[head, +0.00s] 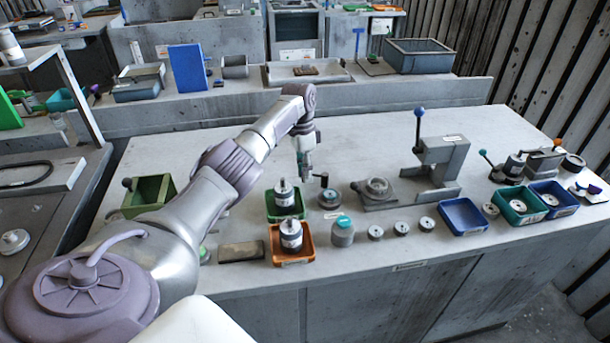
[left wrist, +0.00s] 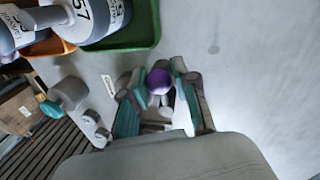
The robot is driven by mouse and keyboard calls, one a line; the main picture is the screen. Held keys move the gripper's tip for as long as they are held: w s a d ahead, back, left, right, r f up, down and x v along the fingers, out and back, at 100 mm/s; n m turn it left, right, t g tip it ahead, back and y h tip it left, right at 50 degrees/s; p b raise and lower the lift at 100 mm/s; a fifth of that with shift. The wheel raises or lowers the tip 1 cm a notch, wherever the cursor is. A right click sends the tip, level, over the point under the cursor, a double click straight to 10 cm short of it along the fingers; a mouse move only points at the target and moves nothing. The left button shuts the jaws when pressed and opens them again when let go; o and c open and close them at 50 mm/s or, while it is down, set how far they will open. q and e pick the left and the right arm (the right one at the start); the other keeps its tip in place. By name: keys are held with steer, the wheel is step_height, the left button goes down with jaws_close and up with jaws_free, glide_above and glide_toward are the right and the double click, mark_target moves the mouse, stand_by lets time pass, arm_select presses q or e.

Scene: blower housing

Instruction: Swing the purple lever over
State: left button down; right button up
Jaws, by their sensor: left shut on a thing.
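The purple lever shows its round purple knob (left wrist: 159,80) in the left wrist view, between the two teal-padded fingers of my left gripper (left wrist: 160,98). The gripper is shut on it. The lever's lower part is mostly hidden by the fingers. In the head view my left gripper (head: 305,168) points down over the bench, just behind the green tray. I cannot pick out the purple knob there. A round grey base (head: 330,198) with a dark upright handle stands close to the right of the fingers. My right gripper is in neither view.
A green tray (head: 271,213) and an orange tray (head: 275,252), each holding a labelled canister, stand close in front of the gripper. A teal-capped jar (head: 343,236) is nearby. A grey press (head: 443,160) stands to the right. The bench behind the gripper is clear.

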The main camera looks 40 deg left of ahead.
arm_select(q)
steer(key=shift+w, duration=0.1)
steer(key=c, duration=0.9)
jaws_free()
steer(key=shift+d, duration=0.1)
steer(key=shift+c, duration=0.2)
step_height(320, 180, up, 12)
steer(key=w+a, duration=0.1)
steer(key=a, duration=0.1)
steer(key=shift+w, duration=0.1)
